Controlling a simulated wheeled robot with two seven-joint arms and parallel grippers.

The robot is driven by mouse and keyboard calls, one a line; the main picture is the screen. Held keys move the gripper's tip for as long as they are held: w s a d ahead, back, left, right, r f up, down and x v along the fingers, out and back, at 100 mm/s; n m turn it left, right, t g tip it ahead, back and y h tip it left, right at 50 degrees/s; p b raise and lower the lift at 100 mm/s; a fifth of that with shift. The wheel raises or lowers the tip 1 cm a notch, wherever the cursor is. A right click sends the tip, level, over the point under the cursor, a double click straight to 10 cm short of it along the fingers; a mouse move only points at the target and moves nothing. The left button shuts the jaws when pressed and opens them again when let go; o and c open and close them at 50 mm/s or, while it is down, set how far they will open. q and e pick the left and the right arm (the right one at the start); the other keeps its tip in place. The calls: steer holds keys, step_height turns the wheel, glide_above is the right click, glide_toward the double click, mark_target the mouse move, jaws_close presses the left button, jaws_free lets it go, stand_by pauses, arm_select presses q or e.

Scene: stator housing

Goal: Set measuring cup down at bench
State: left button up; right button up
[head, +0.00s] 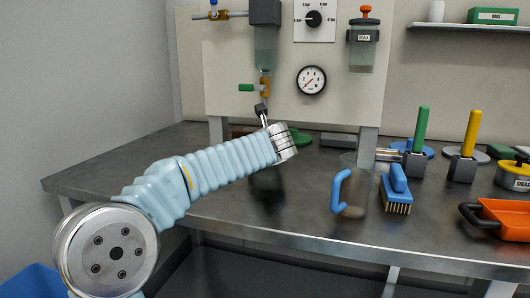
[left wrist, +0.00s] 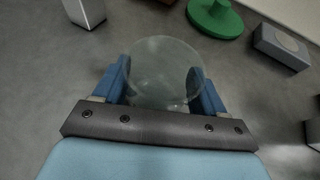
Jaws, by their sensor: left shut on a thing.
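My left gripper (left wrist: 160,84) has its two blue fingers shut on a clear, round vessel, which I take as the measuring cup (left wrist: 160,62). Its wide round rim faces the left wrist camera, with grey bench top around it. I cannot tell whether its base touches the bench (head: 235,205). In the head view my left arm reaches over the bench toward the back; the fingers and the held cup are hidden there. A dark patch, perhaps shadow, lies on the bench below the arm. My right gripper is not in view.
A green disc (left wrist: 215,15) and a grey block (left wrist: 281,47) lie near the held cup. A clear jug with a blue handle (head: 338,190) and a blue brush (head: 397,188) stand near the front edge. An orange tray (head: 505,215) sits at right.

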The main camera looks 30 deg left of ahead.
arm_select(q)
steer(key=o, duration=0.6)
steer(key=shift+f, duration=0.15)
steer(key=o, duration=0.4)
steer(key=shift+r, duration=0.25)
steer(key=v, duration=1.2)
